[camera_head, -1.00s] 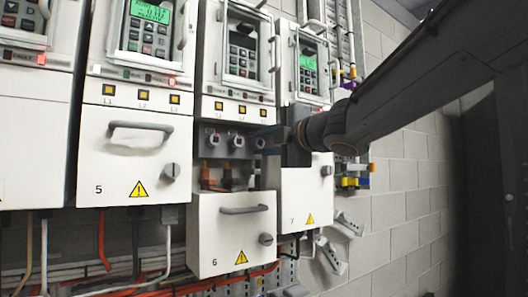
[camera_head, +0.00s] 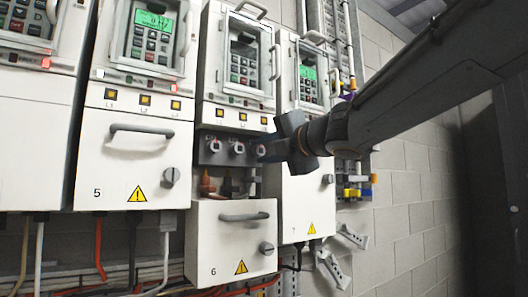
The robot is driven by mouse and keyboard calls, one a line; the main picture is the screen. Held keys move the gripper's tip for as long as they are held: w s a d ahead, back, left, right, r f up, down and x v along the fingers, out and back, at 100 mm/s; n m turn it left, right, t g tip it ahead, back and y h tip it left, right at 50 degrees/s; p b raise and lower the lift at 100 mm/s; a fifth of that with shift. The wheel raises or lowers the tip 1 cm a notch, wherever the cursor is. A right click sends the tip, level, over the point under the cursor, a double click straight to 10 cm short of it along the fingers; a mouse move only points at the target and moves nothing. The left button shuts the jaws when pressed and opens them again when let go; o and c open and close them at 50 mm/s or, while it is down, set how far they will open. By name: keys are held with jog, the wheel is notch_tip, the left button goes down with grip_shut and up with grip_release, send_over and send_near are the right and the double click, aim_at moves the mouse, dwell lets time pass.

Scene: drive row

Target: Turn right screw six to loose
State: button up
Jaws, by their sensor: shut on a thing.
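Drive six has its lower front cover (camera_head: 232,238) dropped down, baring a grey terminal strip. Two round screws show on the strip, the left screw (camera_head: 214,146) and the middle screw (camera_head: 238,148). The right screw (camera_head: 261,150) is at the strip's right end, mostly hidden by my gripper. My gripper (camera_head: 267,151) reaches in from the right and is shut on the right screw. Its dark body is tilted, with its corners pointing at slants. How far the screw itself is turned cannot be seen.
Drive five (camera_head: 125,160) stands left with its cover closed. Drive seven (camera_head: 309,200) stands close on the right, behind my gripper. Orange-brown and black cable ends (camera_head: 207,184) stand below the strip. A brick wall is at the right.

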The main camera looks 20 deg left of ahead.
jog(key=o, duration=1)
jog(key=shift+c, duration=0.2)
jog(key=shift+s+d, duration=0.1)
jog(key=v, duration=0.7)
jog(key=shift+s+d, duration=0.15)
jog(key=shift+d, duration=0.05)
